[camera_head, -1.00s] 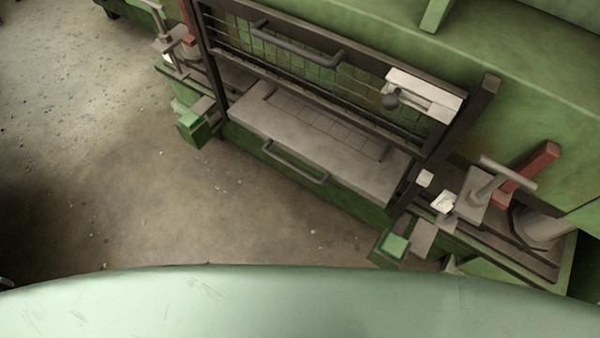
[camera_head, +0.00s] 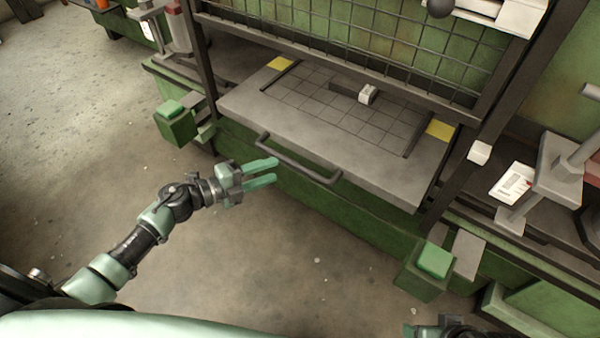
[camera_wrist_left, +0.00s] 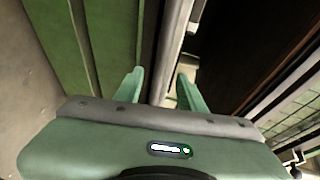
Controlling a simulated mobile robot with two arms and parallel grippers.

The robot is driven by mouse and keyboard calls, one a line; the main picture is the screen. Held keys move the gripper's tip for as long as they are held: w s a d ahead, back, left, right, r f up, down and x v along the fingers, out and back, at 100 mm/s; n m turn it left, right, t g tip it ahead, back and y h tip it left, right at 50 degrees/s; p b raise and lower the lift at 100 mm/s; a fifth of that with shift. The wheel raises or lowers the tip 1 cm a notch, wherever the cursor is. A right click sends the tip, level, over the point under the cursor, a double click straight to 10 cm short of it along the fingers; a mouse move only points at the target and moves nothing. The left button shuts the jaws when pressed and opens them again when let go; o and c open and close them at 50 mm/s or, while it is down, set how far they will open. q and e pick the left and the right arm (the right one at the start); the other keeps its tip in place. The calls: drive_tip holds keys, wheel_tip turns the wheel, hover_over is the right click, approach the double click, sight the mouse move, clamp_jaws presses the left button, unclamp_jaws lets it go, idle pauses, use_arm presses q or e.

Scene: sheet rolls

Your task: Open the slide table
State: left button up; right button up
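The slide table (camera_head: 245,103) is a grey flat slab with a grid-marked bed, under the mesh guard of the green machine. Its dark U-shaped handle (camera_head: 299,163) is on the front side. My left gripper (camera_head: 276,171) is open and empty, its two green fingers pointing at the handle from the left, apparently just short of it. In the left wrist view the open fingers (camera_wrist_left: 158,82) show with a grey bar-like edge (camera_wrist_left: 176,35) ahead between them; I cannot tell whether it is the handle. A small piece of my right arm (camera_head: 447,329) shows at the bottom edge; its fingers are not clear.
A mesh guard (camera_head: 385,50) in a dark frame stands over the slide table. Green button boxes (camera_head: 176,125) and (camera_head: 428,268) stick out at the left and right front corners. The floor (camera_head: 215,262) before the machine is clear.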

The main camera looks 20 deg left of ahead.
sight(292, 163)
use_arm(q)
drive_tip(key=b+x, duration=0.1)
drive_tip(key=x, duration=0.6)
drive_tip(key=shift+w+d+f, duration=0.15)
drive_tip(key=shift+w+d, duration=0.05)
drive_tip(key=shift+d, duration=0.05)
clamp_jaws()
idle(1.1)
